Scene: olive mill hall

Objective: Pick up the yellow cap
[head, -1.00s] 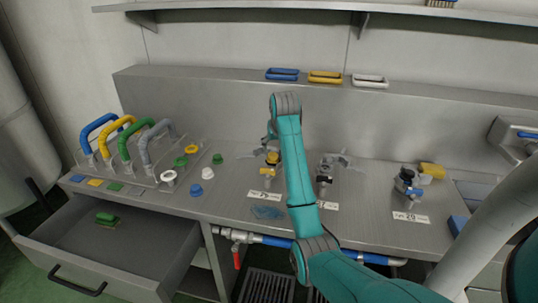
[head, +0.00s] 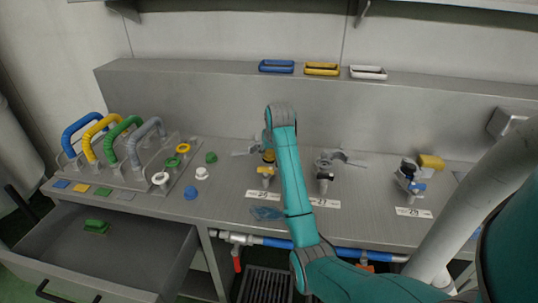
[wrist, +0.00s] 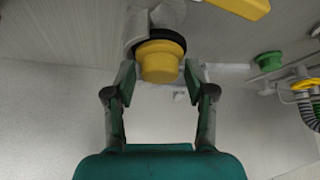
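The yellow cap (wrist: 160,62) sits on a dark-rimmed grey fitting, between my fingertips in the wrist view. In the head view the yellow cap (head: 268,156) shows beside my arm, on the fitting behind a number label, partly hidden. My gripper (wrist: 159,77) is open, with one finger on each side of the cap and a narrow gap at each side. I see no clear contact. In the head view my forearm hides most of my gripper.
More clamp fittings (head: 410,180) stand to the right on the steel bench (head: 225,200). Loose caps, including a green cap (head: 211,157) and white cap (head: 201,173), lie left, beside a rack with coloured hoses (head: 120,138). An open drawer (head: 110,255) juts out at front left.

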